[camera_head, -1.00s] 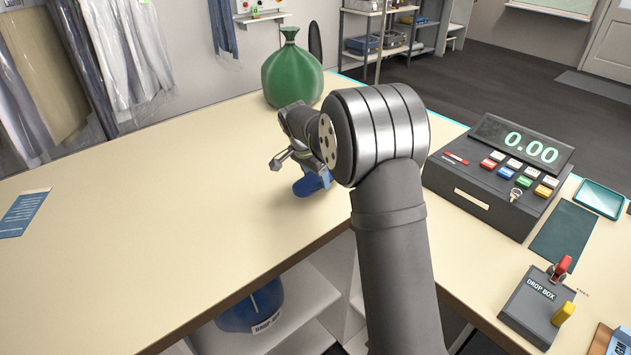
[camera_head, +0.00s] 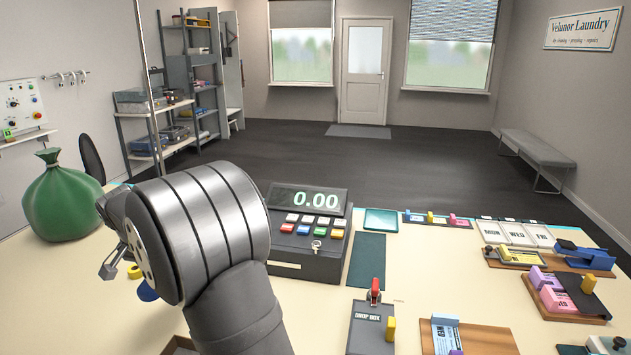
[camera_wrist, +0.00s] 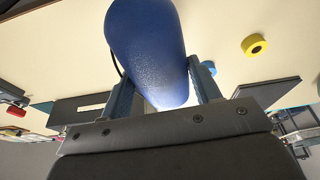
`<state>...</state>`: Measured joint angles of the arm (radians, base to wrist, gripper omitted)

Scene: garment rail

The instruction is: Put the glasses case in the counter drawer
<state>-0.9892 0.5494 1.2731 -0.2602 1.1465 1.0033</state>
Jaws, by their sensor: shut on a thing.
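The glasses case is a smooth, rounded blue object (camera_wrist: 148,50) in the wrist view. It sits between the two fingers of my gripper (camera_wrist: 163,84), which is shut on it. In the head view only a small part of the blue case (camera_head: 148,292) shows; my wrist hides the rest and the fingertips. It is over the left part of the counter (camera_head: 70,300). I cannot tell whether it touches the top. A brown-edged opening (camera_head: 180,344) shows at the bottom edge; I cannot tell whether it is the counter drawer.
A yellow roll (camera_wrist: 254,44) lies near the case. A green sack (camera_head: 62,200) stands at the left. The cash register (camera_head: 308,230) is right of my arm, with the drop box (camera_head: 370,330) in front of it. Cards and trays fill the right side.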

